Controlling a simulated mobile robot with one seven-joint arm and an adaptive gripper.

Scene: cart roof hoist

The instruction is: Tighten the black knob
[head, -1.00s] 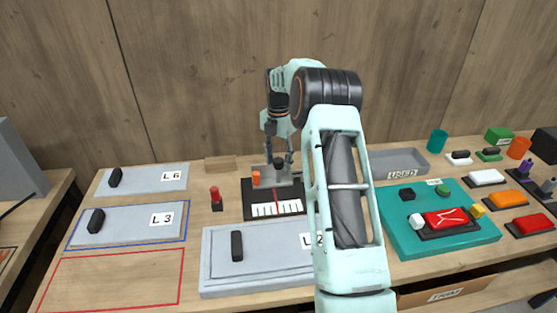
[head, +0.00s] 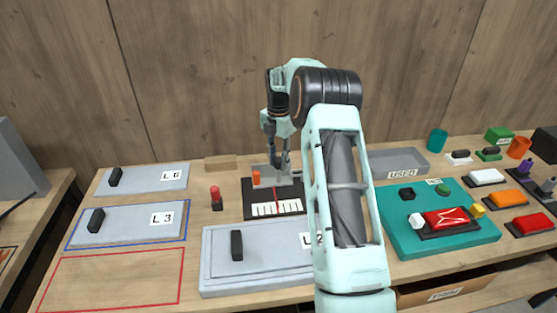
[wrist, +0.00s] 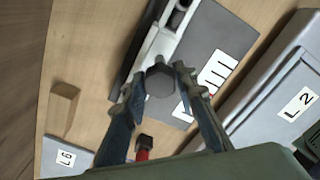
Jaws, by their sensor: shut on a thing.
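The black knob (wrist: 160,81) is a dark, many-sided cap in the wrist view, between my fingertips. My gripper (wrist: 158,84) is shut on its sides. In the head view my gripper (head: 279,163) points down at the grey fixture (head: 264,178), and its fingers hide most of the knob. The fixture stands on a dark base with a white scale plate (head: 277,208) with black marks and a red line. An orange part (head: 256,177) sits at the fixture's left end.
A red-topped peg (head: 215,194) stands to the left. A wooden block (head: 220,163) lies behind it. Grey panels L 6 (head: 145,181), L 3 (head: 130,228) and L 2 (head: 270,265) surround the left and front. A teal tray (head: 400,235) is on the right, beyond my arm.

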